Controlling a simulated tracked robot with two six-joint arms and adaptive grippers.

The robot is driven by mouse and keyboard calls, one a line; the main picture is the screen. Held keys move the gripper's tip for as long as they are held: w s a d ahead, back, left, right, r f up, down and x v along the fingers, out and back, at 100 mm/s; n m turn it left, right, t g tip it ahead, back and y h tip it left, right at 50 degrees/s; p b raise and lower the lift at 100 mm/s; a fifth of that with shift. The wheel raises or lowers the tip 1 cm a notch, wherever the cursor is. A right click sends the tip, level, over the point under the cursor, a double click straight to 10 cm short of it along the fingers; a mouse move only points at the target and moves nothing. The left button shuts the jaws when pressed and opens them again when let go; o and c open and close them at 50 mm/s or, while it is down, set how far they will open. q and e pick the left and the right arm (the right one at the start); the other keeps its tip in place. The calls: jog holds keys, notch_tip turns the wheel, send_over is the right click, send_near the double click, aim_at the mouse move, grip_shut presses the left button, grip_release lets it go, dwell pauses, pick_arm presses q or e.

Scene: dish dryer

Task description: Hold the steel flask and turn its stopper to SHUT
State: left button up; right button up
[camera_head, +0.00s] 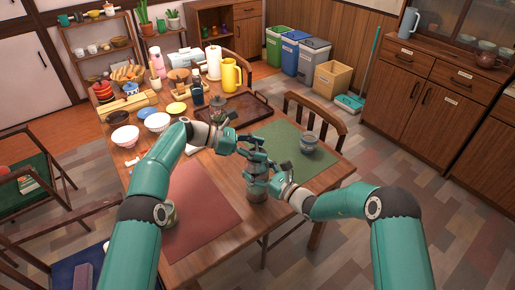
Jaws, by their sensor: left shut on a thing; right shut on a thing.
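The steel flask (257,194) stands upright on the wooden table between the red and green mats, mostly covered by my grippers. My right gripper (260,181) comes in from the right and is shut around the flask's body. My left gripper (247,148) is above it, shut at the top of the flask, where the stopper is. The stopper is hidden by the fingers, so its marking and its turn position cannot be read.
A lidded jar (308,143) stands on the green mat (275,142). Another jar (169,214) on the red mat (203,215) is partly behind my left arm. A dark tray (247,108), bowls (157,122) and a yellow jug (231,75) fill the table's back.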

pick_arm(q)
jog(key=shift+r, duration=0.15)
jog(key=o, duration=1.2)
jog(key=shift+a, duration=0.1)
jog(key=shift+v, duration=3.7)
